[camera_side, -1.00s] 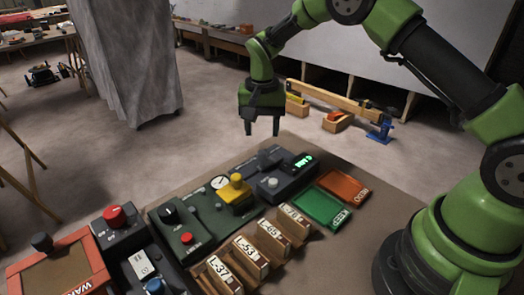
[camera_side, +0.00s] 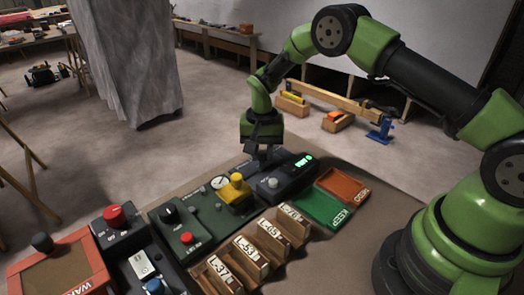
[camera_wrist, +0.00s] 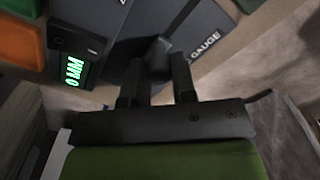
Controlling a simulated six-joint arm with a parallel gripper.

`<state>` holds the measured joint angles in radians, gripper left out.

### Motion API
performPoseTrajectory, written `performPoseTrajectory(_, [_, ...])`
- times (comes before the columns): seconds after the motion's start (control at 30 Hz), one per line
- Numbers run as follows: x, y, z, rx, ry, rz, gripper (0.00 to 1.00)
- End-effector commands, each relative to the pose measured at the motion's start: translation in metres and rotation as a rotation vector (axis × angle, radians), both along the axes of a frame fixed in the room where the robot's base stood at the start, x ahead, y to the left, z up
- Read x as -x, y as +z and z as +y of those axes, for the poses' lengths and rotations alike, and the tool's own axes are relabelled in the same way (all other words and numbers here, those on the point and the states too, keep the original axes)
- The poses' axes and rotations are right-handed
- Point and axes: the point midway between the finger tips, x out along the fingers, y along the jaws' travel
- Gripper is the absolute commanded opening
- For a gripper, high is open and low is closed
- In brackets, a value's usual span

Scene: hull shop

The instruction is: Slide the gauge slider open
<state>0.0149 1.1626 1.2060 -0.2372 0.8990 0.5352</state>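The gauge slider is a dark grey block on the panel at the far end of the bench; its dark handle (camera_wrist: 158,48) shows beside the white GAUGE lettering in the wrist view. My gripper (camera_side: 263,157) is down at this handle, pointing downward. In the wrist view my gripper (camera_wrist: 159,72) has one finger on each side of the handle. The gap is narrow and the handle about fills it, so the fingers look shut on it. In the side view the fingers and my wrist hide most of the handle.
A dark box with a green lit display (camera_side: 303,162) stands close right of my gripper. Green (camera_side: 320,207) and orange (camera_side: 343,186) trays lie right. Wooden labelled blocks (camera_side: 247,258) stand in front.

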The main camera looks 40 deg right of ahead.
Motion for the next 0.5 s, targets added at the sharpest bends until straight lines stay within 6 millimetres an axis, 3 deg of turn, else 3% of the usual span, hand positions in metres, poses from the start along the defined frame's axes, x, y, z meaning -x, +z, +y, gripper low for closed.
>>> performPoseTrajectory(0.17, [0.000,0.000,0.002,0.000,0.001,0.001,0.00])
performPoseTrajectory(0.4, [0.000,0.000,0.036,-0.001,0.006,0.001,0.00])
performPoseTrajectory(0.5, [0.000,0.001,0.042,-0.001,0.003,0.001,0.00])
